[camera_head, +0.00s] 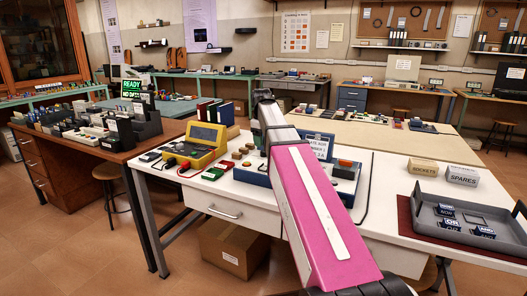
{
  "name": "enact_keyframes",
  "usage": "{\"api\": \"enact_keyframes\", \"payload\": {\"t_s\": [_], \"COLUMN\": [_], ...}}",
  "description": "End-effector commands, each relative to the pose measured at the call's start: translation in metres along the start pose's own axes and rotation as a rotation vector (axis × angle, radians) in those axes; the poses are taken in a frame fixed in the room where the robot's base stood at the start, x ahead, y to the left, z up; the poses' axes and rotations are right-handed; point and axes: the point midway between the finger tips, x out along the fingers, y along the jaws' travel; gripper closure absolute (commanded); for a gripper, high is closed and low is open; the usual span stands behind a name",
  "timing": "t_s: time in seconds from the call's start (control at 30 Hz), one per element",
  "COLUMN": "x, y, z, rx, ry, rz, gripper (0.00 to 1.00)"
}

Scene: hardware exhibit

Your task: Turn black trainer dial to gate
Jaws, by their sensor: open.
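A blue-framed unit (258,179), which looks like the trainer, stands on the white table behind my pink arm link. Its raised back panel carries a white label (319,146) whose text I cannot read surely. A dark block (346,170) with small coloured parts shows at its right side. My arm crosses in front of the unit and hides its middle. I cannot make out the black dial or its setting. My gripper is not visible; the arm link rises from the bottom of the picture toward the unit, and its far end (264,98) is a grey and black joint.
A yellow meter (199,143) with leads and several small red and green modules (213,174) lie left of the unit. At right are a grey tray (467,216) of chips and boxes marked sockets (424,167) and spares (462,175). White tabletop (390,205) is clear between unit and tray.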

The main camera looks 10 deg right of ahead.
Motion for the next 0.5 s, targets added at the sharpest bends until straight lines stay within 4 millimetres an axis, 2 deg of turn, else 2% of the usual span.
{"api": "enact_keyframes", "payload": {"t_s": [0.2,0.5], "x": [0.033,0.051], "y": [0.0,0.0], "z": [0.0,0.0], "rx": [0.001,0.001], "ry": [-0.001,0.001], "rz": [-0.001,0.0], "gripper": [0.4,0.4]}}
